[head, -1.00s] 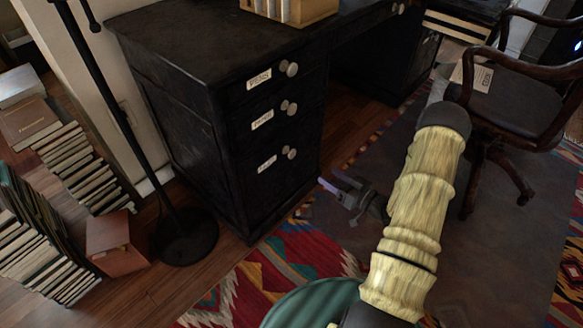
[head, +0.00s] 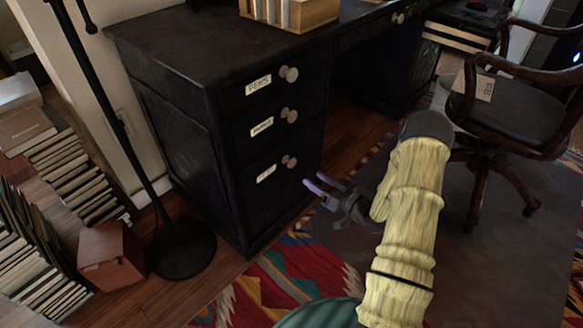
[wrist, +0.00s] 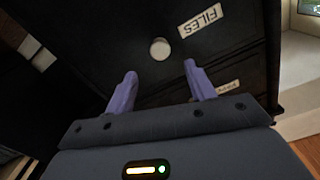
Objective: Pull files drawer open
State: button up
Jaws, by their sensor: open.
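The black desk's left pedestal has three stacked drawers with round pale knobs and white labels. The bottom drawer (head: 262,195) is shut, and its label is too small to read in the head view. In the wrist view the label FILES (wrist: 201,20) reads clearly beside a round knob (wrist: 159,49). The bottom drawer's knob also shows in the head view (head: 289,162). My gripper (head: 316,183) is open and empty, just right of and below that knob. In the wrist view its two purple fingers (wrist: 156,85) point toward the knob, which lies beyond their tips, apart from them.
A black floor lamp base (head: 183,250) and a reddish box (head: 111,255) stand left of the desk, with rows of books. A wooden chair (head: 510,110) stands at the right. Patterned rug and wood floor lie before the drawers.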

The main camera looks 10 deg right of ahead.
aim_at(293, 164)
jog(key=b+x, duration=0.4)
jog(key=x, duration=0.6)
jog(key=shift+f, duration=0.15)
jog(key=shift+w+a, duration=0.25)
jog(key=shift+w, duration=0.2)
jog(key=shift+c, duration=0.2)
grip_shut()
